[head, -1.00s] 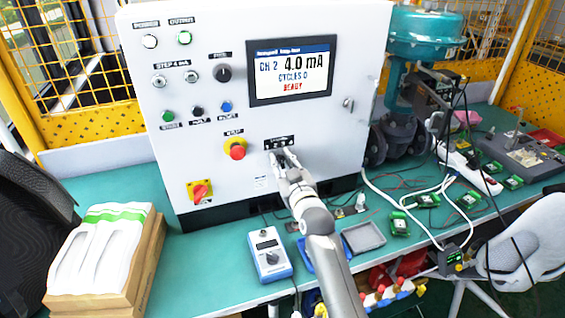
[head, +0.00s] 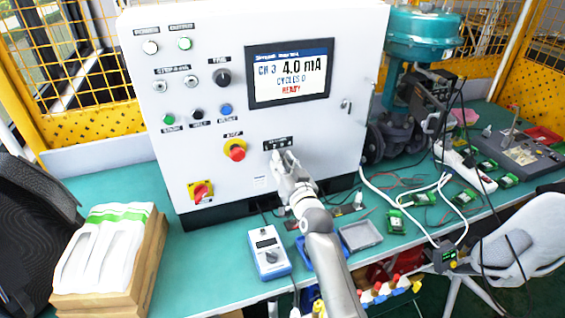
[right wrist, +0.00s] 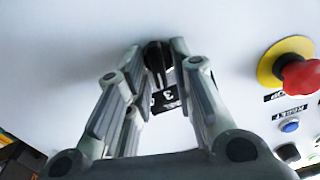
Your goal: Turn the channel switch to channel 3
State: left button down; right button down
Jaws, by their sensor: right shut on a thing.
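The channel switch is a small black knob on the white control cabinet (head: 215,120), under the screen. In the head view my right gripper (head: 280,158) covers the knob, and only its label plate (head: 278,144) shows above. In the right wrist view the black knob (right wrist: 155,58) sits between the fingertips of my right gripper, which is shut on it. A printed "3" (right wrist: 167,96) shows beside the knob. The screen (head: 290,75) reads CH 3, 4.0 mA, CYCLES 0 and READY. My left gripper does not show.
A red stop button (head: 237,153) with a yellow collar is left of the switch; it also shows in the right wrist view (right wrist: 300,77). A handheld meter (head: 268,252) and a grey tray (head: 360,236) lie on the green bench below. A teal valve actuator (head: 422,40) stands right.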

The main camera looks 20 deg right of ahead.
dwell(0.3)
jog(key=c, duration=1.5)
grip_release()
jog(key=shift+c, duration=0.2)
jog(key=s, duration=1.2)
jog(key=shift+d, duration=0.2)
